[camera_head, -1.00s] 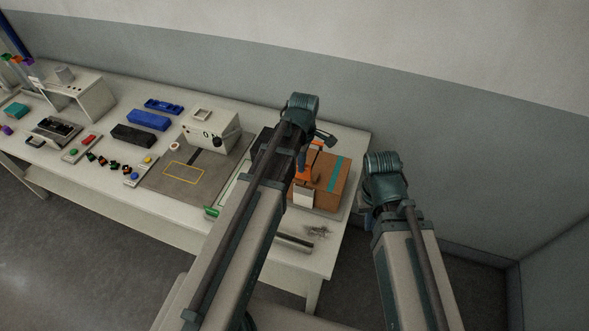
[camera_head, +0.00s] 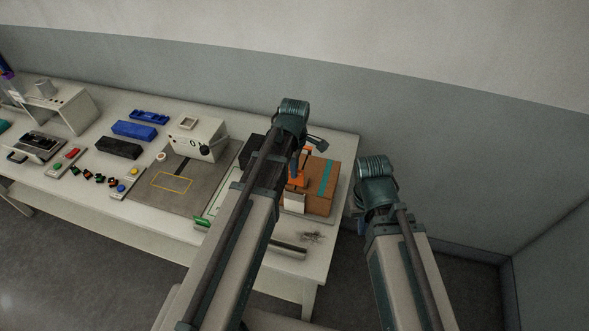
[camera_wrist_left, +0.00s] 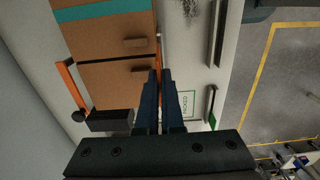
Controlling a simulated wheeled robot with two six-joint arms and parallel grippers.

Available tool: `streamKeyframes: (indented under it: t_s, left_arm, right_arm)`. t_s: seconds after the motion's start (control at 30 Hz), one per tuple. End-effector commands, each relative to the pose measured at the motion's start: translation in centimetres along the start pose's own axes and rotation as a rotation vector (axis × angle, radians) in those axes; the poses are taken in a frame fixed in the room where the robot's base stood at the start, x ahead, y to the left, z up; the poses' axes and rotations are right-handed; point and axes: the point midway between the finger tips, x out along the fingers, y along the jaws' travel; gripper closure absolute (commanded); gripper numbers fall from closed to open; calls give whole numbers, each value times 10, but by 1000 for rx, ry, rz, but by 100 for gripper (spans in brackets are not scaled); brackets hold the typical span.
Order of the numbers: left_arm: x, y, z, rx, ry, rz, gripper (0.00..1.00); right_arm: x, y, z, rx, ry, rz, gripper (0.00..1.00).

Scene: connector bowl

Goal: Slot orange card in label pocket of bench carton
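The brown bench carton (camera_head: 318,196) with a teal strip stands at the right end of the bench. A white panel (camera_head: 293,203) is on its near side; I cannot tell if it is the label pocket. The carton also shows in the left wrist view (camera_wrist_left: 110,45). There my left gripper (camera_wrist_left: 158,75) has its blue fingers close together beside the carton's edge. A thin orange edge, apparently the orange card seen edge-on (camera_wrist_left: 158,46), sticks out between the fingertips. My right gripper is mostly hidden by its wrist, right of the bench end.
An orange-armed tool with a black block (camera_wrist_left: 110,120) lies by the carton. A sheet marked PACKED (camera_wrist_left: 188,104) and a grey rail (camera_head: 289,250) are near it. A grey mat (camera_head: 150,190), a white device (camera_head: 196,138) and blue blocks (camera_head: 134,130) fill the bench leftward.

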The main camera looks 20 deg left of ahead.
Motion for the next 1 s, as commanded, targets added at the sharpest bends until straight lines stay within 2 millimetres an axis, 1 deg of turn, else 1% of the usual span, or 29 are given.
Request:
streamKeyframes:
  t_s: [0.03,0.1,0.3,0.4,1.0]
  left_arm:
    - [8,0,0,0,0,0,100]
    - [13,0,0,0,0,0,100]
    - [28,0,0,0,0,0,100]
    - [32,0,0,0,0,0,100]
    - [33,0,0,0,0,0,100]
  right_arm:
    - [8,-1,0,0,0,0,100]
    - [13,-1,-1,-1,0,0,100]
    - [28,-2,-2,-4,0,1,100]
    - [32,-3,-2,-5,0,1,100]
    - [33,-3,-2,-6,0,1,100]
